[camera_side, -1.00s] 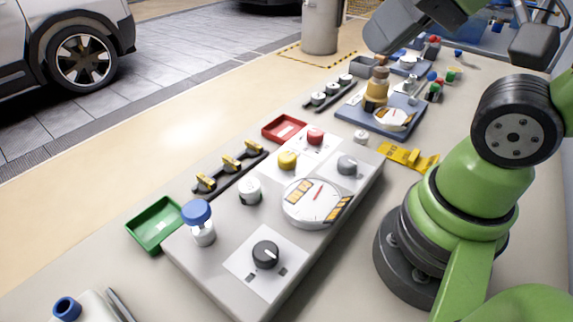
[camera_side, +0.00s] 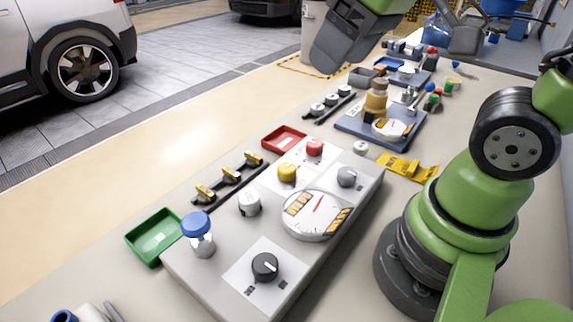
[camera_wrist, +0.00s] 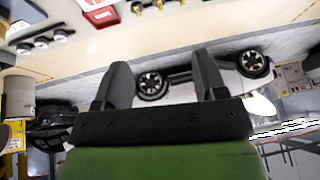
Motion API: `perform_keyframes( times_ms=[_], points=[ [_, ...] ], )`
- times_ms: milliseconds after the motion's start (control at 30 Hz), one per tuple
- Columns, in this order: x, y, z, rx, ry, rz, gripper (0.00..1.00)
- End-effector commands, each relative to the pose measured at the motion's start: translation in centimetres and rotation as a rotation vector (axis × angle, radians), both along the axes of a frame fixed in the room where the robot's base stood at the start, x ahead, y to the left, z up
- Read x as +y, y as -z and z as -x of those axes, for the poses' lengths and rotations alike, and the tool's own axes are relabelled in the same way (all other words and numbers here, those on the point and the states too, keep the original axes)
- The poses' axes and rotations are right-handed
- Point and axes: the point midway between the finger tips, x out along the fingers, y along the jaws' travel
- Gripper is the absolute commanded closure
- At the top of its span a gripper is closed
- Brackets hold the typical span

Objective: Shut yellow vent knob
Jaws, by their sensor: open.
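The yellow vent knob (camera_side: 287,173) sits on a white plate on the grey panel box (camera_side: 215,272) in the side view, with nothing touching it. It stands between a red knob (camera_side: 314,147) and a white knob (camera_side: 249,203). My gripper shows as a dark shape (camera_side: 345,42) at the top of the side view, high above the bench and well away from the knob. In the wrist view my gripper (camera_wrist: 162,80) has its two fingers wide apart with nothing between them. I cannot make out the yellow knob in the wrist view.
The panel also carries a round gauge (camera_side: 316,214), a grey knob (camera_side: 346,177), a black dial (camera_side: 265,266) and a blue-topped post (camera_side: 197,226). A red tray (camera_side: 284,138), black-and-yellow clips (camera_side: 229,173) and a green tray (camera_side: 154,237) lie along its left side.

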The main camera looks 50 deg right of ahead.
Motion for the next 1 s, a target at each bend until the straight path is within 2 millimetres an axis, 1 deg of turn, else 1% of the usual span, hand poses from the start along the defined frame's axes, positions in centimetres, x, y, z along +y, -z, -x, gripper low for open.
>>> perform_keyframes(
  times_ms=[33, 167, 200, 267, 300, 400, 500, 633, 767, 833, 1000],
  points=[
    [-0.3, 1.0, -1.5, 0.048, -0.080, 0.051, 0.35],
    [-0.9, 3.9, -4.7, 0.142, -0.313, 0.167, 0.35],
    [-1.1, 4.9, -5.6, 0.171, -0.387, 0.197, 0.35],
    [-1.3, 6.7, -6.9, 0.213, -0.500, 0.236, 0.35],
    [-1.5, 7.9, -7.6, 0.240, -0.571, 0.256, 0.35],
    [-1.9, 10.8, -8.9, 0.294, -0.735, 0.295, 0.35],
    [-2.1, 13.0, -9.6, 0.331, -0.857, 0.315, 0.35],
    [-2.3, 14.6, -10.0, 0.354, -0.944, 0.326, 0.35],
    [-2.3, 15.7, -10.1, 0.361, -0.965, 0.328, 0.35],
    [-2.3, 16.6, -10.0, 0.363, -0.965, 0.326, 0.35],
    [-2.3, 19.8, -10.0, 0.363, -0.963, 0.325, 0.35]
  ],
)
